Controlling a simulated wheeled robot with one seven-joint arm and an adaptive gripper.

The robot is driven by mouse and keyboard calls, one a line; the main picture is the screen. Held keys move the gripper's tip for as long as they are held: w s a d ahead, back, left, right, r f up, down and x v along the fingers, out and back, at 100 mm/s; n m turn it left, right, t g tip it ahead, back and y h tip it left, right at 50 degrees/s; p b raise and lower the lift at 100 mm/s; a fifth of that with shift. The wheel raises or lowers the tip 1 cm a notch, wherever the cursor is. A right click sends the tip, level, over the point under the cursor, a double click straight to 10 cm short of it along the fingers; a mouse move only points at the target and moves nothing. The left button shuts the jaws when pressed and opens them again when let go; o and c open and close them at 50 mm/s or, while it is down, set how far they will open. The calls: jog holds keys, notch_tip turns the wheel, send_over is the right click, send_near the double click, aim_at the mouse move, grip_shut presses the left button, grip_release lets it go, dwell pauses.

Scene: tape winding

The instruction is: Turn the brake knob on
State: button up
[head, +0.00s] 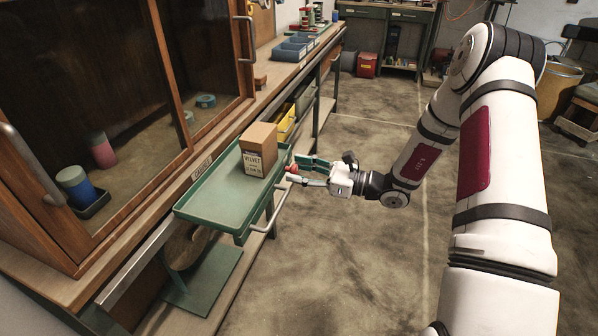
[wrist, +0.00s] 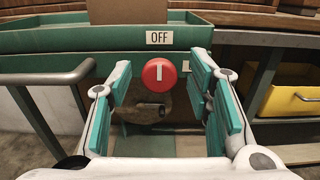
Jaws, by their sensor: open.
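The brake knob (wrist: 159,76) is a round red knob with a white bar standing upright on its face, in the middle of the wrist view. A label reading OFF (wrist: 158,38) sits just above it on the green tray's front. In the head view the red knob (head: 292,169) shows small at the tray's right end. My gripper (wrist: 162,90) is open, its teal finger pads left and right of the knob with gaps on both sides. In the head view my gripper (head: 308,172) is level with the tray end. Whether the fingertips reach past the knob is hard to tell.
The green tray (head: 215,205) carries a cardboard box (head: 258,150) marked VELVET. A metal handle rail (head: 277,213) juts out beside the gripper. A yellow bin (wrist: 290,92) is at right. Wooden glass-door cabinets (head: 100,90) stand behind. Open floor (head: 350,260) lies in front.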

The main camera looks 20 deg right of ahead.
jog(key=shift+w+a, duration=0.1)
jog(key=shift+a, duration=0.1)
grip_shut()
